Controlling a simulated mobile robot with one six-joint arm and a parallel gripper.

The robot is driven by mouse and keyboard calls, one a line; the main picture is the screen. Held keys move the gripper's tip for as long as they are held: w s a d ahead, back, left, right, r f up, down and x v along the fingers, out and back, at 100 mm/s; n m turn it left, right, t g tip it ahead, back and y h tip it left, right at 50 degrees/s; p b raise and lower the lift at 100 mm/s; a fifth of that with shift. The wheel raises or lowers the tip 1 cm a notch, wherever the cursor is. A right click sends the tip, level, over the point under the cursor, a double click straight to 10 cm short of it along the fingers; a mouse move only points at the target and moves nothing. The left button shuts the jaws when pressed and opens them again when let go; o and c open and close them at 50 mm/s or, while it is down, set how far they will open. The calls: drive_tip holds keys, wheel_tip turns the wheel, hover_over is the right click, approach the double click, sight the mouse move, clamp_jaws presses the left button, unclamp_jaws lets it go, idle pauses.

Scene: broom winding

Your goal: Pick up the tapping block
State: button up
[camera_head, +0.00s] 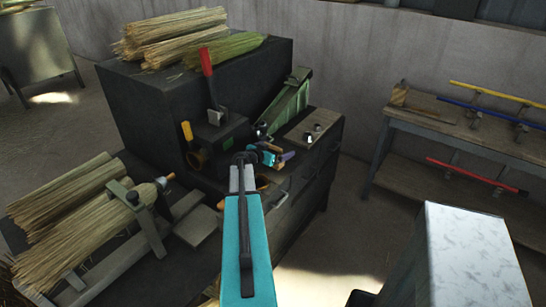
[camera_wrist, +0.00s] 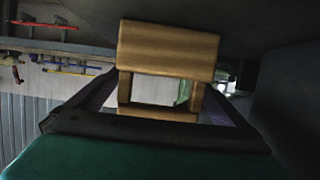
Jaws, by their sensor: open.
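A light wooden block with a frame-like handle (camera_wrist: 168,48), which looks like the tapping block, fills the upper middle of the wrist view. Its two posts and lower bar stand between the fingers of my gripper (camera_wrist: 160,82). The fingers are apart, one on each side, and I cannot tell whether either touches the wood. In the head view my gripper (camera_head: 272,158) is at the front of the dark workbench. A brown wooden piece (camera_head: 262,183) shows partly behind my arm there; the rest is hidden.
The dark bench (camera_head: 150,100) carries straw bundles (camera_head: 180,30), a red-handled lever (camera_head: 207,70), a green clamp-like fixture (camera_head: 288,100) and a board (camera_head: 310,128). A straw broom (camera_head: 90,240) lies in a holder at left. A side table (camera_head: 430,115) stands right; open floor lies between.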

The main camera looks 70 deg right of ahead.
drive_tip(key=shift+d+f, duration=0.1)
drive_tip(key=shift+d, duration=0.15)
idle(0.4)
drive_tip(key=c, duration=1.3)
